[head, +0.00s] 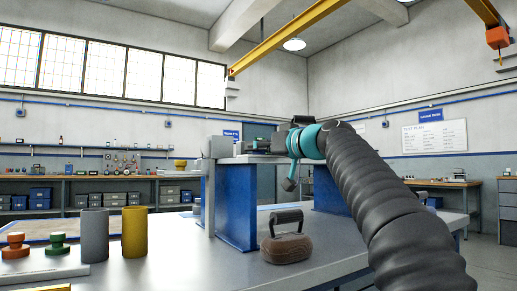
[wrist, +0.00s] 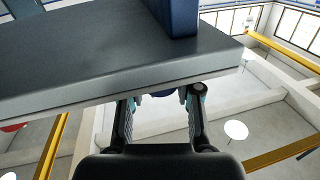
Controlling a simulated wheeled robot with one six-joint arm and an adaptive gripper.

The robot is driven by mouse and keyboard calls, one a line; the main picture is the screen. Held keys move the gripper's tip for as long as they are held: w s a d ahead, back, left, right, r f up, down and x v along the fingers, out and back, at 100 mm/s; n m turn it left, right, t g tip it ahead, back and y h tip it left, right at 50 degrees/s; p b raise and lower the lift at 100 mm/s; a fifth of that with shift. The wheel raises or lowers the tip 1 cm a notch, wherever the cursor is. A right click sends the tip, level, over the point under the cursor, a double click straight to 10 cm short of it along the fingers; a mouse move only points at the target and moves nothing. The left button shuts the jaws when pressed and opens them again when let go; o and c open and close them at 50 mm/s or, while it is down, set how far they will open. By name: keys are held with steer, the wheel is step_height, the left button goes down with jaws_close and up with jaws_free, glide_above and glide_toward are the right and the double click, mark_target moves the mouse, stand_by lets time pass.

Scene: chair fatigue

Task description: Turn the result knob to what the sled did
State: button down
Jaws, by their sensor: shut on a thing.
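In the wrist view my gripper (wrist: 160,98) has its two fingers on either side of a small dark blue piece (wrist: 158,96), mostly hidden behind the edge of a grey slab (wrist: 110,62). I cannot tell whether this piece is the result knob. No knob scale or pointer can be read. In the head view the slab shows as a raised grey top (head: 246,159) on blue supports (head: 236,205). The sled cannot be made out for certain.
A brown weight with a black handle (head: 287,247) stands on the bench (head: 190,262) before the supports. A grey cylinder (head: 95,235), a yellow cylinder (head: 134,232), an orange stamp-like piece (head: 15,246) and a green one (head: 56,243) stand at left.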

steer(key=c, duration=0.8)
jaws_free()
steer(key=shift+o, duration=0.2)
steer(key=v, duration=1.2)
steer(key=s+d+f+m+g+h+p, duration=0.2)
steer(key=s+d+f+h, duration=0.1)
steer(key=s+f, duration=0.7)
steer(key=s+d+f+m+g+h+p, duration=0.2)
steer(key=s+f, duration=0.7)
steer(key=f, duration=0.9)
steer(key=s+d+f+m+g+h+p, duration=0.3)
steer(key=s+f+h, duration=0.5)
steer(key=f, duration=0.6)
steer(key=s+d+m+p, duration=0.1)
steer(key=s+d, duration=0.1)
steer(key=shift+s+d+f, duration=0.25)
steer(key=shift+s+f, duration=0.1)
